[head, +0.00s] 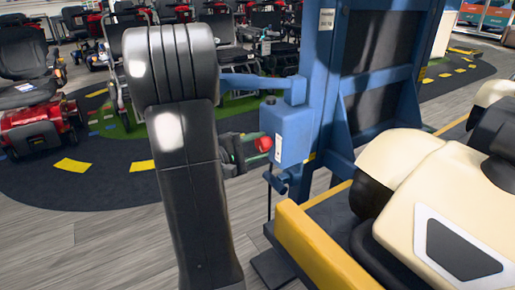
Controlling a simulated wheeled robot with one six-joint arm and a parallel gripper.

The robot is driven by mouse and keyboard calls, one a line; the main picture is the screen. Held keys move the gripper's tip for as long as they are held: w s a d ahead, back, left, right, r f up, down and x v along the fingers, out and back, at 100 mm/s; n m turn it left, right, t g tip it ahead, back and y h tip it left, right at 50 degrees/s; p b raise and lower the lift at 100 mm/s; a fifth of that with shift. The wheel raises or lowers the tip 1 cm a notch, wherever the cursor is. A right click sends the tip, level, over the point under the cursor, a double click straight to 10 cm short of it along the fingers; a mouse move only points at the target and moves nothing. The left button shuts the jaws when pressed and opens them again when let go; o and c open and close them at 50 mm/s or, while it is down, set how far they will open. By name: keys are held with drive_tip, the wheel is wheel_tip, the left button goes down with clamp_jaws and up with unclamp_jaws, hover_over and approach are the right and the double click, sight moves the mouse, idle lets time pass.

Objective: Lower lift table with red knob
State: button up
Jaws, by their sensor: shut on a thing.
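The red knob (264,144) sits on the left face of a small blue control box (293,130) on the lift's blue upright frame (325,75). My gripper (256,147) reaches in from the left and is shut on the red knob; its fingers cover part of it. The lift table (318,243) has a yellow edge and carries a cream scooter (425,185). My black arm fills the middle left and hides some of the floor behind it.
A red scooter (42,125) and several other scooters stand in rows at the back left. A blue handle bar (250,82) juts left from the frame just above my gripper. Grey plank floor (90,245) is clear at front left.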

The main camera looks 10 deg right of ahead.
drive_tip(key=o, duration=1)
drive_tip(key=p+v, duration=0.3)
drive_tip(key=v, duration=1.1)
drive_tip(key=shift+d, duration=0.2)
drive_tip(key=b+x, duration=0.2)
drive_tip(key=x, duration=0.9)
drive_tip(key=shift+d+b, duration=0.15)
drive_tip(key=shift+b, duration=0.15)
drive_tip(key=shift+x, duration=1.15)
drive_tip(key=shift+w, duration=0.1)
